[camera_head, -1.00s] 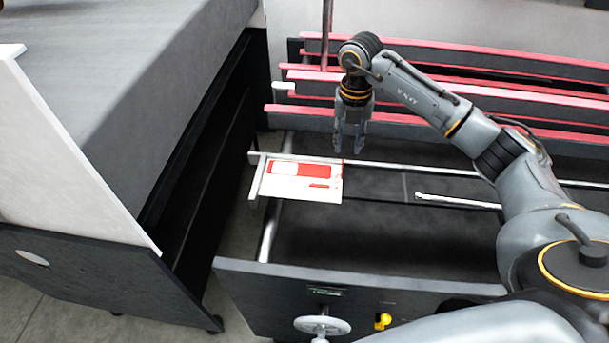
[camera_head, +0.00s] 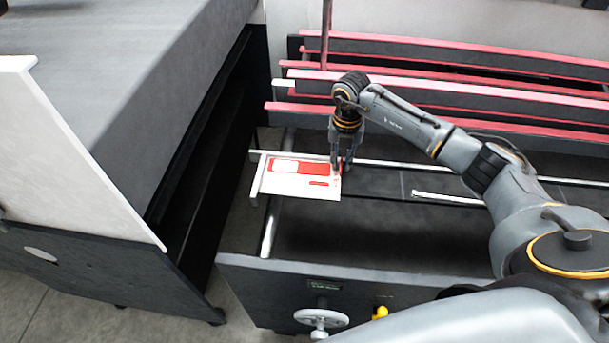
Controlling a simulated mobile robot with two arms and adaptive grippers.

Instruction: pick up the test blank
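The test blank (camera_head: 292,187) is a flat white sheet with red printed panels. It lies level on the machine's rails at the left end of the folder gluer. My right gripper (camera_head: 342,168) points down at the blank's right edge, with its fingertips at about the blank's height. The fingers look parted, one over or beside the red corner of the blank. I cannot tell whether they touch it. My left gripper is not in view.
Metal rails (camera_head: 440,197) run to the right of the blank. Red-topped bars (camera_head: 450,83) stand behind my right arm. A dark front panel (camera_head: 280,283) with a handwheel (camera_head: 321,318) and a yellow knob (camera_head: 380,312) lies in front. A large grey machine (camera_head: 110,80) fills the left.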

